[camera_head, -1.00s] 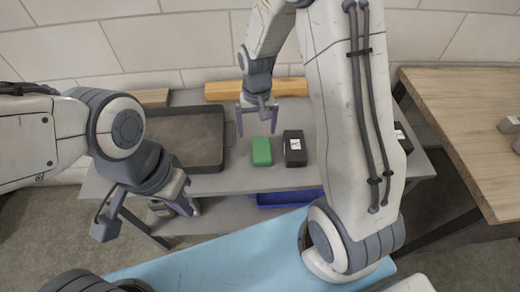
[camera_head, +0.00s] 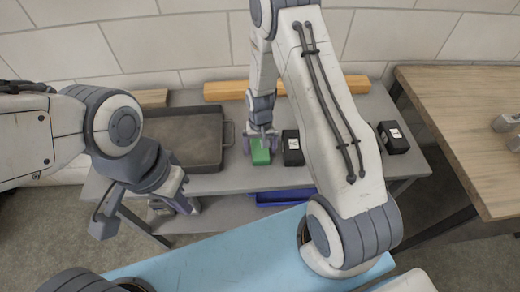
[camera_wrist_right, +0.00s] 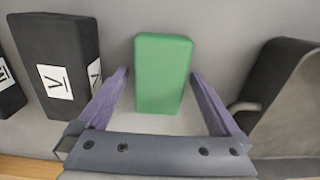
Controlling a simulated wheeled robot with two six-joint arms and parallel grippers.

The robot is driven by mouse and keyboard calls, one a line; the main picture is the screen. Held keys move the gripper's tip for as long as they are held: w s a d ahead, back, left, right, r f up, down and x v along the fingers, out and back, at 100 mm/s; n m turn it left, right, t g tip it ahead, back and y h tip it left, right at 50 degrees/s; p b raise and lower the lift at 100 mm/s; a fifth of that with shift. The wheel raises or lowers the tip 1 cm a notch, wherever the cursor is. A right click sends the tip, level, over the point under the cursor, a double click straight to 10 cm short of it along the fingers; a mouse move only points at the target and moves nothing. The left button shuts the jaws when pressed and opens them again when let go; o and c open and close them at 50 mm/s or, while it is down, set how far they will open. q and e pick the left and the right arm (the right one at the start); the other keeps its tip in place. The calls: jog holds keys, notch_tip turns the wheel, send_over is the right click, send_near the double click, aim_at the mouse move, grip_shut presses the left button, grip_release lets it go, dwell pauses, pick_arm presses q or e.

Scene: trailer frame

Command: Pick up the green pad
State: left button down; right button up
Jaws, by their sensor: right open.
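The green pad (camera_head: 260,155) lies on the grey table beside the dark tray. It also shows in the right wrist view (camera_wrist_right: 162,72), where it lies between and just ahead of the purple fingertips. My right gripper (camera_head: 261,143) is open over the far part of the pad, with one finger on each side; the wrist view shows the gripper (camera_wrist_right: 160,80) with gaps between fingers and pad. My left gripper (camera_head: 145,215) hangs at the left in front of the table, and its jaw opening is not clear.
A dark box with a white label (camera_head: 293,148) stands close to the right of the pad. A dark tray (camera_head: 225,135) is at its left. A wooden bar (camera_head: 228,90) lies behind. Another dark box (camera_head: 393,137) sits further right. A blue bin (camera_head: 285,197) is below.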

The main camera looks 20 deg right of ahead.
jog(key=shift+f, duration=0.1)
jog(key=c, duration=1.3)
jog(key=shift+r, duration=0.5)
jog(key=r, duration=0.1)
jog(key=r+b, duration=0.1)
jog(key=d+r, duration=0.1)
jog(key=shift+s+r, duration=0.25)
jog(key=shift+r, duration=0.1)
jog(key=s+d+r, duration=0.2)
jog(key=d, duration=0.1)
jog(key=s+d+r+b, duration=0.1)
jog(key=d+r, duration=0.1)
jog(key=d, duration=0.1)
jog(key=s+d+r+b, duration=0.1)
jog(key=s+d+r, duration=0.1)
jog(key=d, duration=0.1)
jog(key=shift+s+r, duration=0.15)
jog(key=shift+s, duration=0.2)
